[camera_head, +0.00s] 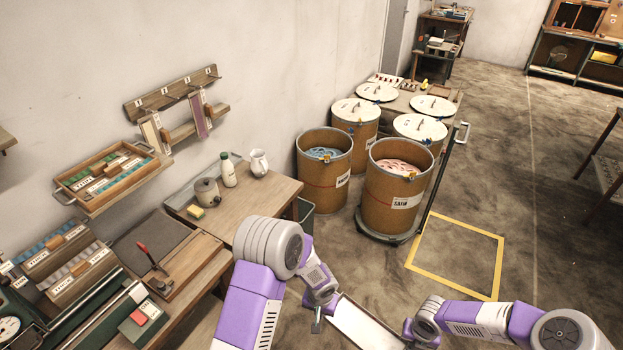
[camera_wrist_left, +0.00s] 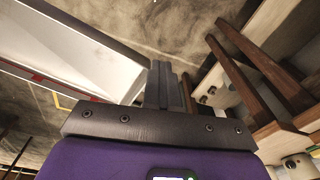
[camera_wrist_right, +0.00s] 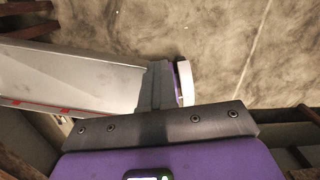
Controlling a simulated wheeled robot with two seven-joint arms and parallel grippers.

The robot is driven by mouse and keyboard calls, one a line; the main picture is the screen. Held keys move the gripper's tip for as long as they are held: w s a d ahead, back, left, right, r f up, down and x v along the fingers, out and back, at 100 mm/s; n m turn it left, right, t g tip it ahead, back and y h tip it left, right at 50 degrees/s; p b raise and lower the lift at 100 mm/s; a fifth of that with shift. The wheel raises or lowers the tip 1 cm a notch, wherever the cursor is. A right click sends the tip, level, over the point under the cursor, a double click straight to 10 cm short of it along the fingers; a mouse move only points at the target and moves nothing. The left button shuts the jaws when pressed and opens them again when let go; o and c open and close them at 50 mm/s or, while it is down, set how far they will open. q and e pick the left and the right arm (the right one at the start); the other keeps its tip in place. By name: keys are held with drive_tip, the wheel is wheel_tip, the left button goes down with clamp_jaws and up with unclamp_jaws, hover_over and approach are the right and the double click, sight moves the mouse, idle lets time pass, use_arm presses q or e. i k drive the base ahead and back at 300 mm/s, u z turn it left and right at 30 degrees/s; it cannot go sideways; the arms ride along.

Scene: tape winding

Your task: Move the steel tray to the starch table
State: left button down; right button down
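The steel tray (camera_head: 357,325), a long shallow light-grey tray, is held between my two arms at the bottom of the head view. My left gripper (camera_head: 318,322) is shut at its left end, and the left wrist view shows the tray (camera_wrist_left: 75,50) meeting the fingers (camera_wrist_left: 166,85). My right gripper (camera_head: 409,336) is shut at the other end. The tray (camera_wrist_right: 70,75) meets its fingers (camera_wrist_right: 160,85) in the right wrist view. Finger contact is partly hidden. The wooden table (camera_head: 277,190) at the wall, apparently the starch table, carries a white bottle (camera_head: 228,172), a jug (camera_head: 258,163) and a grey pot (camera_head: 206,193).
A yellow sponge (camera_head: 195,212) lies on that table. A workbench with a dark board (camera_head: 150,240) adjoins it at left. Fibre drums (camera_head: 393,195) stand on a dolly with an upright handle (camera_head: 445,180) at centre. Open floor with a yellow outline (camera_head: 456,278) lies right.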

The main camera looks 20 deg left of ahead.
sight(247, 214)
drive_tip(key=i, duration=3)
drive_tip(key=u, duration=3.5)
drive_tip(key=i, duration=0.5)
drive_tip(key=z, duration=0.1)
